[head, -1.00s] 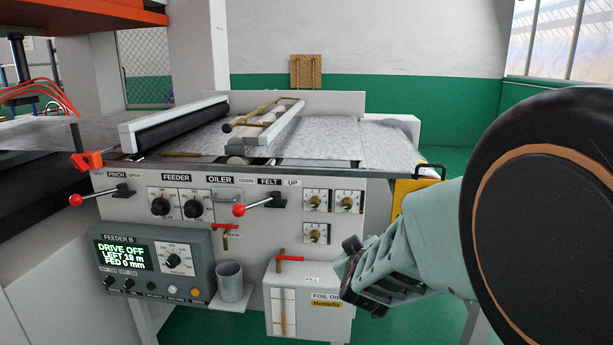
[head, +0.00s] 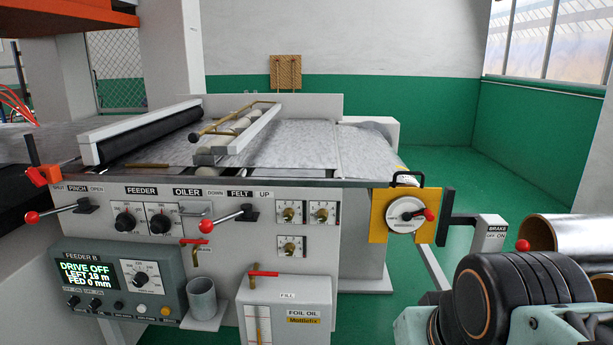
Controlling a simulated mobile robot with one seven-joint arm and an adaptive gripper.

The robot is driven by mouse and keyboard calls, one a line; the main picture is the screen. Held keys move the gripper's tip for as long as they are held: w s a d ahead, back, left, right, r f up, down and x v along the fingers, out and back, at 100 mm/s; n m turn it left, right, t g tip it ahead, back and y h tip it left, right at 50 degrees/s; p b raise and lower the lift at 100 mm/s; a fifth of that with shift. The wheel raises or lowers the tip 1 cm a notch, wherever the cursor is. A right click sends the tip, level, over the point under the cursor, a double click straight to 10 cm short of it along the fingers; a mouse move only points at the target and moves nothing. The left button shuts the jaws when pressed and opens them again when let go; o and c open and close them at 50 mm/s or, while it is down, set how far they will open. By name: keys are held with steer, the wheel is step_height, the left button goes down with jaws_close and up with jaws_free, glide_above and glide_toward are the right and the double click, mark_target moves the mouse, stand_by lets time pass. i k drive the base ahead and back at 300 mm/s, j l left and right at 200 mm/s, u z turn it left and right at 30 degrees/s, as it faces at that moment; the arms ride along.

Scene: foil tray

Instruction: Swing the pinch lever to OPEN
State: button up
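The pinch lever (head: 58,211) is a metal rod with a red ball at the far left of the feeder's front panel. It points left and slightly down from its dark pivot block, toward the SHUT side of its label, with OPEN marked on the right. Part of my arm (head: 510,300), dark joints and pale green links, shows at the lower right, well away from the lever. My gripper's fingers are not visible in the head view.
A control box (head: 105,310) reads DRIVE OFF below the pinch lever. A grey cup (head: 202,299) and foil oil tank (head: 285,310) stand out from the panel.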

mark_target(32, 217)
steer(key=u, duration=1.8)
